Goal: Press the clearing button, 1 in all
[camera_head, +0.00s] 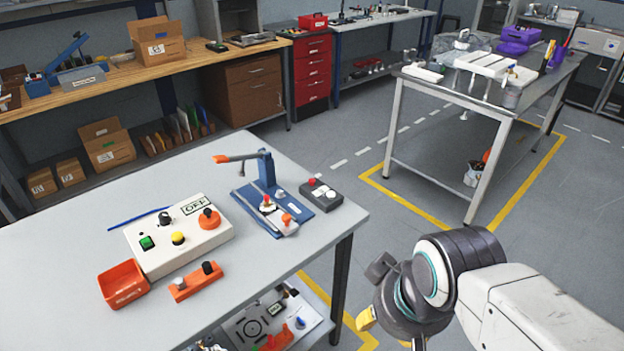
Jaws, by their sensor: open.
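A white control box (180,240) stands on the grey table at left. It has a green button (147,243), a yellow button (178,238), a black knob, an orange-red mushroom knob (208,217) and a panel reading OFF (199,205). A dark grey box (322,195) to its right carries a red button (312,181) and a white button (331,195). No label shows which one is the clearing button. My gripper (392,331), with yellow fingertips, is open and apart from the table, beyond its right edge; its lower part is cut off by the frame.
A blue lever fixture (272,206) with an orange handle stands between the boxes. An orange bin (124,284) and an orange block (195,281) with knobs sit at the front. A lower shelf (238,325) holds more parts. Another metal table (450,92) stands at back right.

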